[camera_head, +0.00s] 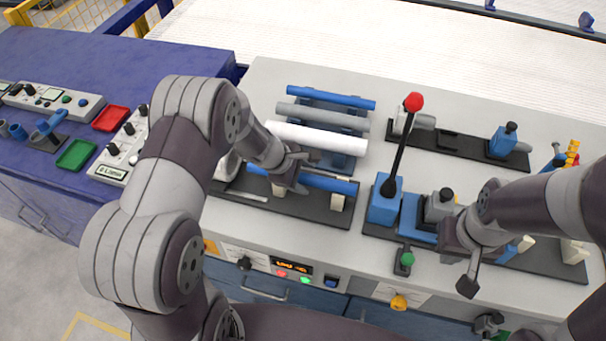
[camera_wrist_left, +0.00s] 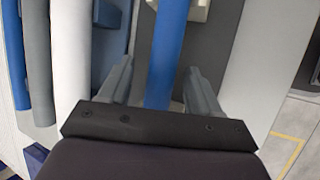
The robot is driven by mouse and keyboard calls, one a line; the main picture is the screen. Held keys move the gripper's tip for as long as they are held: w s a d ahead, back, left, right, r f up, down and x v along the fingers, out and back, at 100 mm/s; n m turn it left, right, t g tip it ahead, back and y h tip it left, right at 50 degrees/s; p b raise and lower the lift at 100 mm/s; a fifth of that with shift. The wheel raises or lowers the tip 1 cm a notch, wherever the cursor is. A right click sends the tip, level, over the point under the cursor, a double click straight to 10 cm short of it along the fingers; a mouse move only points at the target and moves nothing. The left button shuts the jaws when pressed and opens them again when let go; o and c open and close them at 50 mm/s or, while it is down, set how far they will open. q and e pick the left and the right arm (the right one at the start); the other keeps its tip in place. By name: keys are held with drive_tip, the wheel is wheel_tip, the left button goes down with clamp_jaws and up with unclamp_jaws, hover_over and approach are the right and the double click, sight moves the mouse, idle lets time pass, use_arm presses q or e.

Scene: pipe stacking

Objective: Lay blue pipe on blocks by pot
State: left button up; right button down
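A blue pipe (camera_head: 328,183) lies across pale blocks (camera_head: 338,201) on a dark base plate (camera_head: 310,209). My left gripper (camera_head: 292,176) is over the middle of this pipe. In the left wrist view, the open fingers (camera_wrist_left: 160,90) stand on either side of the blue pipe (camera_wrist_left: 168,50), with a gap on both sides. A pale block also shows at the top of that view (camera_wrist_left: 194,9). A round pale thing, perhaps the pot (camera_head: 228,166), stands at the pipe's left end, partly hidden by my arm. My right gripper (camera_head: 467,272) hangs near the right-hand fixture; its fingers are unclear.
Behind, a rack holds another blue pipe (camera_head: 330,97), a grey pipe (camera_head: 322,117) and a white pipe (camera_head: 315,138). A black lever with a red knob (camera_head: 413,102) rises from a blue block to the right. Red (camera_head: 111,118) and green (camera_head: 76,154) trays lie at left.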

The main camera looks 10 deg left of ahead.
use_arm(q)
drive_tip(key=v, duration=1.2)
drive_tip(key=shift+s+a+r+p, duration=0.15)
drive_tip(key=shift+r+p, duration=0.2)
drive_tip(key=shift+p, duration=0.1)
